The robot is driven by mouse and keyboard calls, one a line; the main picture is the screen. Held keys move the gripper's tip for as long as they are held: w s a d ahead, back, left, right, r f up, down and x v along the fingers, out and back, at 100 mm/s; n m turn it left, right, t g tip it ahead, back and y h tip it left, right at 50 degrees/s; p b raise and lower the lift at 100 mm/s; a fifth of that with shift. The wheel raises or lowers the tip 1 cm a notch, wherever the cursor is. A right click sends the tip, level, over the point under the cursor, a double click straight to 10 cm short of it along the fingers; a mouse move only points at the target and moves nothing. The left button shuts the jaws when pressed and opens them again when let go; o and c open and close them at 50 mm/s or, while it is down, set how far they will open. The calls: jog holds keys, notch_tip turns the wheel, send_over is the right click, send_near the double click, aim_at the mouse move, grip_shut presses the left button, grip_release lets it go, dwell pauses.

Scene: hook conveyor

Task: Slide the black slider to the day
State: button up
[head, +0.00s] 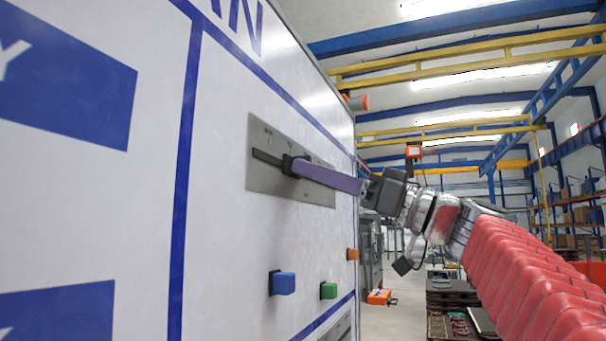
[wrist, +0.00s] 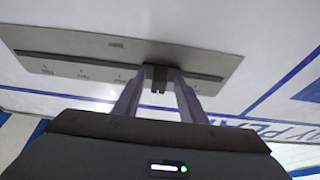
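The black slider (wrist: 158,74) is a small dark knob on a long dark slot in a grey metal plate (wrist: 60,42). In the wrist view it sits right of the slot's middle. The plate also shows on the white panel in the head view (head: 262,180), with the slider (head: 287,164) near its middle. My gripper (wrist: 160,80) has its two purple fingers on either side of the slider, closed against it. Small labels line the plate, several on one side of the slot and one on the other; they are too small to read.
Below the plate in the head view, a blue button (head: 283,283), a green button (head: 328,290) and an orange button (head: 352,254) stick out of the white panel (head: 235,250). The hall to the right of the panel is open, with shelves far back.

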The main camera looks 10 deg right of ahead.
jog(key=shift+w+a+r, duration=0.1)
jog(key=shift+a, duration=0.1)
jog(key=shift+c, duration=0.5)
grip_shut()
jog(key=shift+d, duration=0.1)
